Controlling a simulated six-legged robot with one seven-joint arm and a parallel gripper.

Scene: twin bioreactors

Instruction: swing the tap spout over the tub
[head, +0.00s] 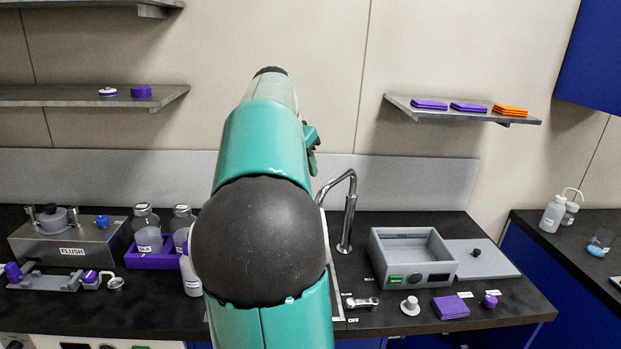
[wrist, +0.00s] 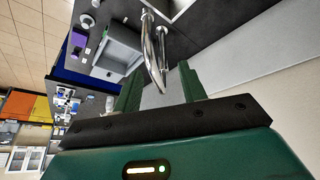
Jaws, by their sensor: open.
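The chrome tap spout (head: 337,184) rises from the counter behind the sink and arches to the left, with its tip near my arm. The grey open tub (head: 412,257) stands on the counter to its right. In the wrist view the spout (wrist: 151,45) runs down into the gap between the green fingers of my gripper (wrist: 160,78). My gripper is open. I cannot tell whether a finger touches the spout. The tub also shows in the wrist view (wrist: 119,48), left of the spout. In the head view my arm hides most of my gripper and the sink.
A tap lever (head: 362,302), a grey knob (head: 410,306) and a purple block (head: 450,307) lie in front of the tub. A grey lid (head: 485,262) lies to its right. A wall shelf (head: 462,110) hangs above. Bottles (head: 147,229) stand left of my arm.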

